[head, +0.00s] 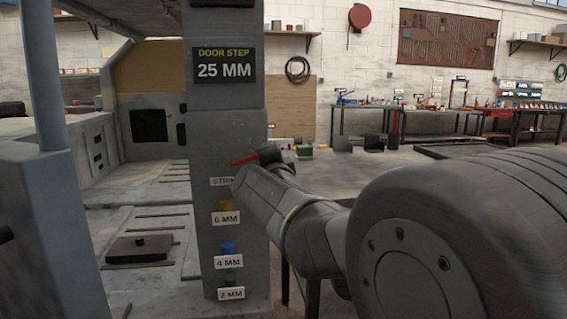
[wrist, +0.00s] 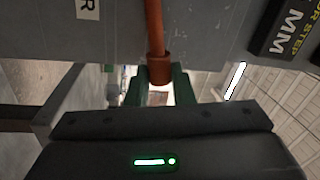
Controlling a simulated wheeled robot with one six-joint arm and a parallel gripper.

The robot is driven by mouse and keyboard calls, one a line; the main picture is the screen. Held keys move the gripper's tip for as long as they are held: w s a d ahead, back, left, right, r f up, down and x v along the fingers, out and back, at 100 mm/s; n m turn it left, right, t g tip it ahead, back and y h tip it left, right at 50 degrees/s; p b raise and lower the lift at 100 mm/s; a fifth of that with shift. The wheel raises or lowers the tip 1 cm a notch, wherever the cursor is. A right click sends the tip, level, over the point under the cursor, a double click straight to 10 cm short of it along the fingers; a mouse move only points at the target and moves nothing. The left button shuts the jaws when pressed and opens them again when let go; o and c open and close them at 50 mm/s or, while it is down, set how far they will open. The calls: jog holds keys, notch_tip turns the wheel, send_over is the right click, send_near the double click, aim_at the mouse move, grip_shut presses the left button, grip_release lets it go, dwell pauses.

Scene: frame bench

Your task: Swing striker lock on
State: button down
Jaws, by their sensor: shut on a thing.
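The striker lock shows as an orange-red lever (head: 244,160) on the grey pillar (head: 225,130), above a label starting "STRI" (head: 221,181) that my arm partly covers. In the head view the lever lies almost level, its right end at my gripper (head: 268,154). In the wrist view the lever (wrist: 155,30) comes down from the top, ending in a thicker orange-brown end piece (wrist: 159,70). My gripper (wrist: 158,88) is shut on that end, with a dark green finger on either side. The lever's pivot is not clear to see.
A sign reading "DOOR STEP 25 MM" (head: 224,65) is on the pillar above the lever. Labels for 6 MM (head: 227,219), 4 MM (head: 228,262) and 2 MM (head: 231,293) sit below. A blue-grey post (head: 48,75) stands at left. Workbenches (head: 375,112) line the back wall.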

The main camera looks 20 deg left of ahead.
jog(key=shift+d+f+m+b, duration=0.1)
jog(key=shift+f+m+b, duration=0.3)
jog(key=shift+f+m, duration=0.1)
jog(key=c, duration=1.3)
grip_release()
jog(key=shift+o, duration=0.2)
jog(key=p+v, duration=0.3)
jog(key=v, duration=1)
jog(key=shift+s, duration=0.35)
jog(key=shift+f, duration=0.1)
